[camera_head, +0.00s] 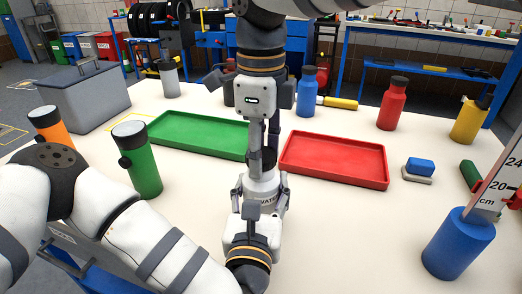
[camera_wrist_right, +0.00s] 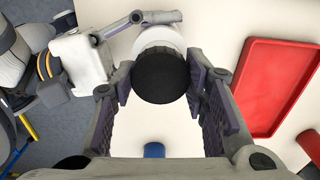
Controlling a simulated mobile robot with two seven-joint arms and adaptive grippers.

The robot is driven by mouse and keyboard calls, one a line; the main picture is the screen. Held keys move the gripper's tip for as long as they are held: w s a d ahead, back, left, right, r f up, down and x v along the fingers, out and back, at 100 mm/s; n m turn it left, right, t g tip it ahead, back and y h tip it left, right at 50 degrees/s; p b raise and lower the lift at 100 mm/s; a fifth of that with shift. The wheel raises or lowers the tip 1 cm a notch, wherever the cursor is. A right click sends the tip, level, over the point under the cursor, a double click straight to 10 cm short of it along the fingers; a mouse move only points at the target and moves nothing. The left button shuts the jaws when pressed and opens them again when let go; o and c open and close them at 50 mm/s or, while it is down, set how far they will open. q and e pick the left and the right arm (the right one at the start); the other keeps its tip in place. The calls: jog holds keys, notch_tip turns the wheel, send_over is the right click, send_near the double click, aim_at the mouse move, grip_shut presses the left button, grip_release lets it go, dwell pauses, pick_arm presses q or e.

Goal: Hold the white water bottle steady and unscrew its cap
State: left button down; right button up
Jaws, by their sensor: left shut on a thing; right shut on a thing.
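The white water bottle (camera_head: 264,190) stands upright on the pale table in the middle of the head view, partly hidden by my grippers. My left gripper (camera_head: 262,194) comes from the near side and is shut around the bottle's body. The bottle's black cap (camera_wrist_right: 162,76) is in the middle of the right wrist view, with the white bottle (camera_wrist_right: 160,38) showing behind it. My right gripper (camera_wrist_right: 162,80) points down from above, its two dark pads closed on either side of the cap. In the head view the cap is mostly hidden by that gripper.
A green tray (camera_head: 200,150) lies left of the bottle and a red tray (camera_head: 334,178) right of it. A green bottle (camera_head: 142,170) and a blue cylinder (camera_head: 455,245) stand nearer me. Red (camera_head: 391,108) and yellow (camera_head: 468,122) bottles stand at the right. The front centre-right table is clear.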

jog(key=n, duration=1.5)
jog(key=shift+r+n, duration=0.1)
jog(key=shift+n, duration=0.2)
jog(key=n, duration=2.2)
jog(key=shift+n, duration=0.3)
jog(key=n, duration=0.7)
jog(key=shift+n, duration=0.3)
jog(key=n, duration=0.7)
jog(key=shift+n, duration=0.4)
